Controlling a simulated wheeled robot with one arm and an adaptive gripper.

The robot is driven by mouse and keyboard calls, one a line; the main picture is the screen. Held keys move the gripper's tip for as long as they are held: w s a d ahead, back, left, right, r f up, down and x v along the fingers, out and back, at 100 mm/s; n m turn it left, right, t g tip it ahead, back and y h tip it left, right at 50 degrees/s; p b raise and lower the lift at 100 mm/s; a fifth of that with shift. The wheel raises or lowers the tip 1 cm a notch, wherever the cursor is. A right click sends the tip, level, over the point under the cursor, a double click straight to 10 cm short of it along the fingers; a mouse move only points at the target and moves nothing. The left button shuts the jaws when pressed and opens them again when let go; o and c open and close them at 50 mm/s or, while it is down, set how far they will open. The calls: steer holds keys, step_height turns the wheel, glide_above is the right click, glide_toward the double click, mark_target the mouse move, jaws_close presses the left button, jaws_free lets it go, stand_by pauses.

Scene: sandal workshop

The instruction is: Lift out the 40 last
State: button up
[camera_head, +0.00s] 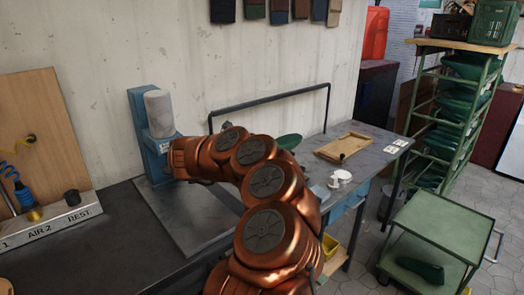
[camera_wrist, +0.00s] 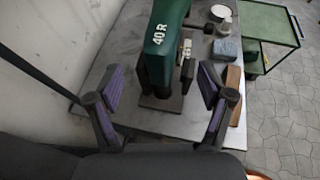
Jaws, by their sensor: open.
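The green last marked "40 R" (camera_wrist: 163,58) stands in the wrist view, on a dark support above the grey worktop. My gripper (camera_wrist: 162,84) is open, with one purple-padded finger to the left of the last and one to the right, both apart from it. A metal clamp piece (camera_wrist: 187,52) sits against the last's right side. In the head view a bit of green, likely the last (camera_head: 289,141), shows beyond my arm; my arm hides the rest and most of my gripper.
A blue machine with a grey cylinder (camera_head: 158,112) stands left of my arm. A dark rail (camera_head: 270,99) runs along the wall. A wooden tray (camera_head: 344,147) and a white tin (camera_head: 343,176) lie on the worktop. A green trolley (camera_head: 446,225) and a rack (camera_head: 412,120) stand right.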

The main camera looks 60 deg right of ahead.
steer(key=shift+p+x, duration=0.6)
steer(key=shift+x, duration=3.3)
steer(key=shift+s+r, duration=0.1)
steer(key=shift+s, duration=0.05)
steer(key=c, duration=1.3)
